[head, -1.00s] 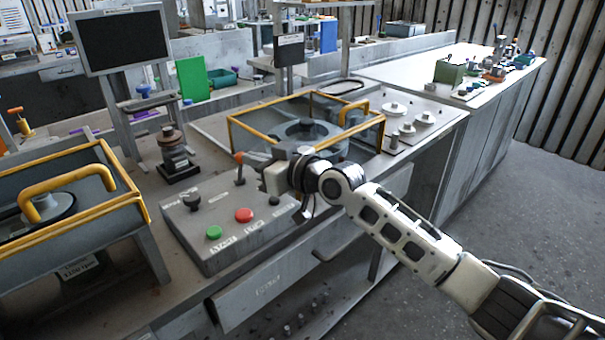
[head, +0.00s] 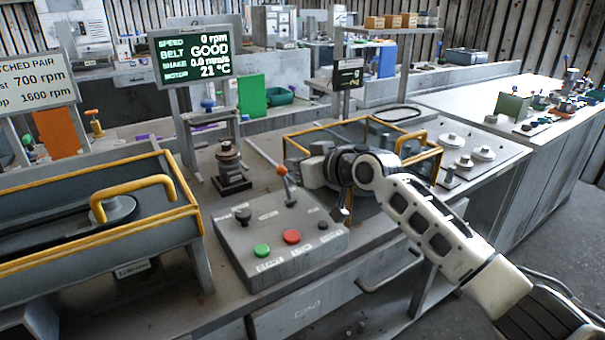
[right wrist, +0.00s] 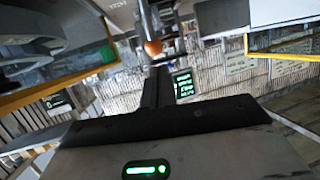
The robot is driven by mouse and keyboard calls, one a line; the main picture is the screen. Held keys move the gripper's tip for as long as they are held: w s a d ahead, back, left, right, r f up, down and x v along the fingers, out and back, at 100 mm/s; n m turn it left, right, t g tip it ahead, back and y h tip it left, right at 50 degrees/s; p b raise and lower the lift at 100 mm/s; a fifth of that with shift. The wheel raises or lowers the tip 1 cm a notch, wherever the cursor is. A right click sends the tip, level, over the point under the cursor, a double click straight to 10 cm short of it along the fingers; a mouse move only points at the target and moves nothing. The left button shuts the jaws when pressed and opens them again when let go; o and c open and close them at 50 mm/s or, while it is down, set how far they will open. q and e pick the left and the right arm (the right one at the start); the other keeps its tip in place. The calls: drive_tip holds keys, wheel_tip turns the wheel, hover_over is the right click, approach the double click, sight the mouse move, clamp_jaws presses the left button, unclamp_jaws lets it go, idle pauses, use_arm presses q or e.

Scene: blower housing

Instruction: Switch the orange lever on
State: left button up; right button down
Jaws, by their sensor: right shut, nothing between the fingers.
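The orange lever (head: 282,169) stands on the grey control box (head: 275,245), its knob leaning slightly up and left from its base. My right gripper (head: 303,170) is just right of the knob in the head view, its fingertips hard to make out there. In the right wrist view, the dark fingers (right wrist: 155,75) are shut and empty, with the orange knob (right wrist: 153,47) just beyond their tips; contact cannot be told. A lit screen (head: 195,55) reads speed 0 rpm, belt GOOD and motor 21 °C. My left gripper is not in view.
The box also bears a green button (head: 262,250), a red button (head: 291,237) and a black knob (head: 243,215). A yellow-framed housing (head: 350,124) stands behind my right arm. Another yellow-framed guard (head: 160,182) stands at left. A dark stand (head: 231,172) is behind the box.

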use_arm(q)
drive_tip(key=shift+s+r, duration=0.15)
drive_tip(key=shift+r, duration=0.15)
use_arm(e)
drive_tip(key=shift+r, duration=0.45)
